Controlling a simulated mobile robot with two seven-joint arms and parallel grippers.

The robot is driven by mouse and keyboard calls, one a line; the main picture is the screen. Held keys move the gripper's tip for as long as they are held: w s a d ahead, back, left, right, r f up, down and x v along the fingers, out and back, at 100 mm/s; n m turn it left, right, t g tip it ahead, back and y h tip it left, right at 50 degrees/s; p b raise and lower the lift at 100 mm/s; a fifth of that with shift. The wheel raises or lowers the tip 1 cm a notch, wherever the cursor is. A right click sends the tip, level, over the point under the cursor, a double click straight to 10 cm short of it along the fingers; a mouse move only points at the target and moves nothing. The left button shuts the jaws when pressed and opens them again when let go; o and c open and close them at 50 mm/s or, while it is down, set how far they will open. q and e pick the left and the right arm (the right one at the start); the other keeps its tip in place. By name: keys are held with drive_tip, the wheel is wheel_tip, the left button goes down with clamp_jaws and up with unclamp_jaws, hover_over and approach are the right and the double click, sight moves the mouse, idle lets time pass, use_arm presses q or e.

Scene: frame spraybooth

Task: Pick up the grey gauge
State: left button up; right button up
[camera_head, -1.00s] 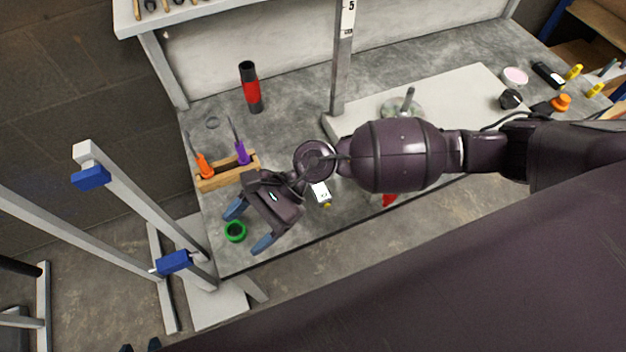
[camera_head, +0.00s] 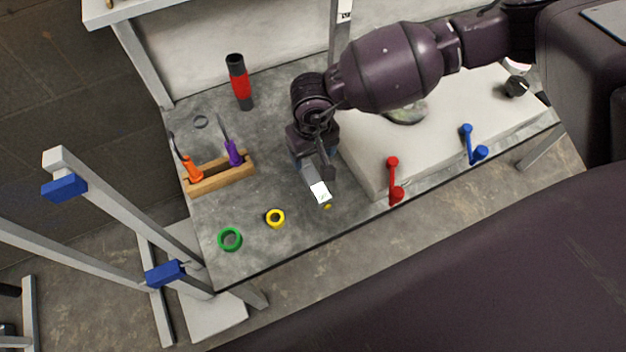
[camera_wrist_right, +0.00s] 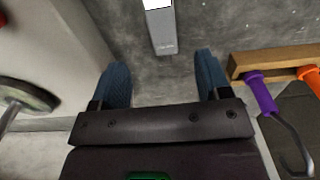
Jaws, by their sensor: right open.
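The grey gauge (camera_head: 310,177) is a slim grey bar with a white face, lying on the grey workbench (camera_head: 262,255). A small yellow bit shows at its near end in the head view. In the right wrist view the gauge (camera_wrist_right: 163,35) stands out beyond the fingertips, roughly centred between them, its white face cut off by the top edge. My right gripper (camera_head: 316,168) is above the gauge's far end, open and empty, its blue fingers apart. In the right wrist view the gripper (camera_wrist_right: 161,68) shows a clear gap to the gauge. My left gripper is out of view.
A wooden rack (camera_head: 222,178) with orange- and purple-handled tools stands left of the gauge. Green (camera_head: 230,239) and yellow (camera_head: 275,218) rings lie near the front edge. A pale slab (camera_head: 450,142) with red and blue handles lies right. A red-black cylinder (camera_head: 239,82) stands behind.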

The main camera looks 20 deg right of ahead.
sight(312, 176)
wheel_tip(312, 176, down, 3)
drive_tip(key=shift+s+f+b, duration=0.1)
drive_tip(key=shift+b, duration=0.2)
drive_tip(key=shift+f, duration=0.35)
wheel_tip(312, 176, down, 4)
drive_tip(key=shift+a+f+b, duration=0.1)
drive_tip(key=shift+b, duration=0.75)
drive_tip(key=shift+f, duration=0.35)
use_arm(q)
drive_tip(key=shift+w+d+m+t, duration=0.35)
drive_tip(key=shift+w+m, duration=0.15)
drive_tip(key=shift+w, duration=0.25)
use_arm(e)
drive_tip(key=shift+r, duration=0.15)
